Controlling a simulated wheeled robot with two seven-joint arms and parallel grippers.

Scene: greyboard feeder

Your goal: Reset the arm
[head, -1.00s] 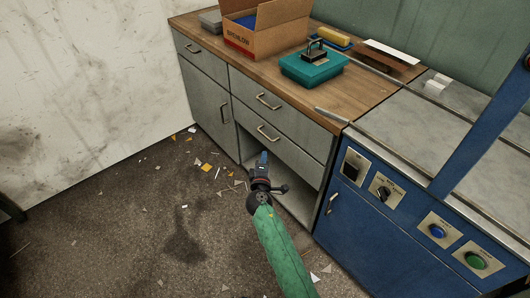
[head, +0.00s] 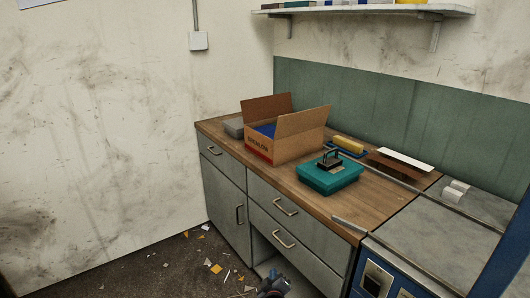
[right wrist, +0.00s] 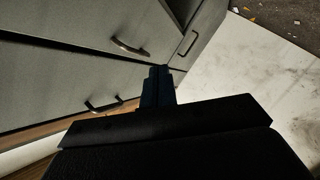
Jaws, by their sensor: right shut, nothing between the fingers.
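My right gripper (head: 272,280) shows at the bottom edge of the head view, low in front of the grey cabinet (head: 225,205). In the right wrist view its dark blue fingers (right wrist: 158,88) are together with nothing between them. The cabinet's drawer fronts and handles (right wrist: 130,47) fill the upper left of that view. The gripper looks apart from the cabinet, though the exact gap cannot be told. Most of my right arm is below the head view. My left gripper is not in view.
On the wooden worktop (head: 310,205) stand an open cardboard box (head: 287,140), a teal case (head: 328,180) and a yellow item (head: 348,144). A blue control panel (head: 378,278) is at lower right. A shelf (head: 370,12) hangs above. Scraps litter the floor (head: 150,270).

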